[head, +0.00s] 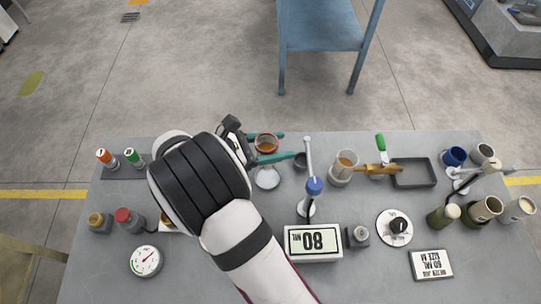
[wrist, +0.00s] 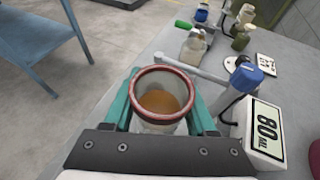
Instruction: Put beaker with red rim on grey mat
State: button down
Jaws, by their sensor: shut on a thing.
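The beaker with the red rim (head: 266,145) holds amber-brown liquid and is upright near the table's back edge. It also fills the middle of the wrist view (wrist: 163,113). My gripper (head: 269,147) has its teal fingers shut on the beaker, one on each side; they also show in the wrist view (wrist: 162,112). I cannot tell whether the beaker's base touches the table. A dark-bordered grey rectangle (head: 413,172) lies empty at the back right. A dark grey slab (head: 122,172) at the left bears an orange-capped and a green-capped bottle.
A white round dish (head: 267,178) is just in front of the beaker. A blue-topped stand (head: 313,186) and an 80 ML display box (head: 313,242) are to the right. Cups crowd the far right.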

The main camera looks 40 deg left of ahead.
jog(key=shift+r, duration=0.5)
jog(key=shift+w+r, duration=0.15)
jog(key=shift+r, duration=0.05)
jog(key=s+a+f+n+y, duration=0.1)
jog(key=a+f+n+y, duration=0.2)
jog(key=a, duration=0.1)
jog(key=s+a+f+n+y, duration=0.2)
jog(key=a+f+n+y, duration=0.1)
jog(key=a, duration=0.1)
jog(key=s+a+f+n+y, duration=0.1)
jog(key=a+f+n+y, duration=0.2)
jog(key=a+y, duration=0.1)
jog(key=shift+s+a+f, duration=0.3)
jog(key=shift+a+f, duration=0.05)
jog(key=shift+a, duration=0.25)
jog(key=shift+f, duration=0.3)
jog(key=shift+f, duration=0.15)
